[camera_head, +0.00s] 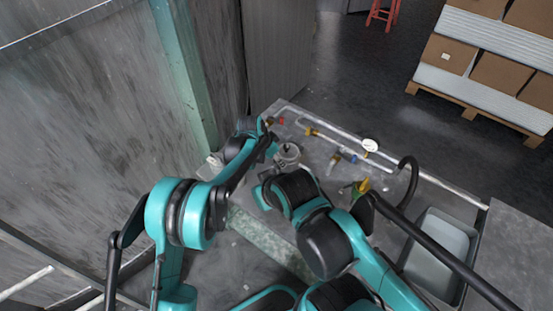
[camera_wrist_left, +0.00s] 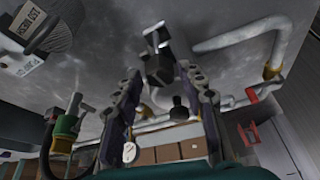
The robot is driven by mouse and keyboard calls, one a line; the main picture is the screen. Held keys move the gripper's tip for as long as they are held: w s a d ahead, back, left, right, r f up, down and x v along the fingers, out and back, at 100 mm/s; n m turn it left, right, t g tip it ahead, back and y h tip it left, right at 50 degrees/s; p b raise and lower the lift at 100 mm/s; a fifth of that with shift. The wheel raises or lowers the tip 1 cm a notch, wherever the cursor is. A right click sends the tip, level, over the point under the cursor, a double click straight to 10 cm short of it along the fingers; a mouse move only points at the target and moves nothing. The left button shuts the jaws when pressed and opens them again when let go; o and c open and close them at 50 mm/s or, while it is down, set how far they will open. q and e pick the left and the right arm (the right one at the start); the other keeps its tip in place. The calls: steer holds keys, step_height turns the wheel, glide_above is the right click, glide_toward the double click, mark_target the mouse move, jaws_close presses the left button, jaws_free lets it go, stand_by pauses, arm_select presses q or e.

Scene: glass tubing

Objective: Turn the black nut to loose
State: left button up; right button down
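In the left wrist view a dark, blocky fitting (camera_wrist_left: 158,68) with a pale grey end lies between my left fingertips and seems to be the black nut. My left gripper (camera_wrist_left: 159,76) has its two fingers apart, one on each side of the fitting, with narrow gaps visible; depth contact is unclear. A smaller black knob (camera_wrist_left: 180,108) shows lower down, near the right finger. In the head view my left gripper (camera_head: 268,135) is over the far left end of the workbench, and the nut cannot be made out.
The grey workbench (camera_head: 316,178) carries pale pipes with yellow and blue fittings, a round gauge (camera_head: 370,145) and a metal canister (camera_head: 288,153). A black hose and a grey bin (camera_head: 440,245) are at the right. A wall stands close on the left.

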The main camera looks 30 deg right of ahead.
arm_select(q)
jaws_close()
steer(key=shift+s+n+t+y, duration=0.15)
steer(key=shift+n+t, duration=0.25)
steer(key=shift+n, duration=0.75)
steer(key=shift+n+t+y, duration=0.25)
steer(key=shift+n+t, duration=0.15)
steer(key=shift+n, duration=0.75)
steer(key=o, duration=0.5)
jaws_free()
steer(key=shift+r, duration=0.1)
steer(key=v, duration=1.1)
steer(key=shift+a+r, duration=0.2)
steer(key=shift+r, duration=0.15)
steer(key=shift+s, duration=0.1)
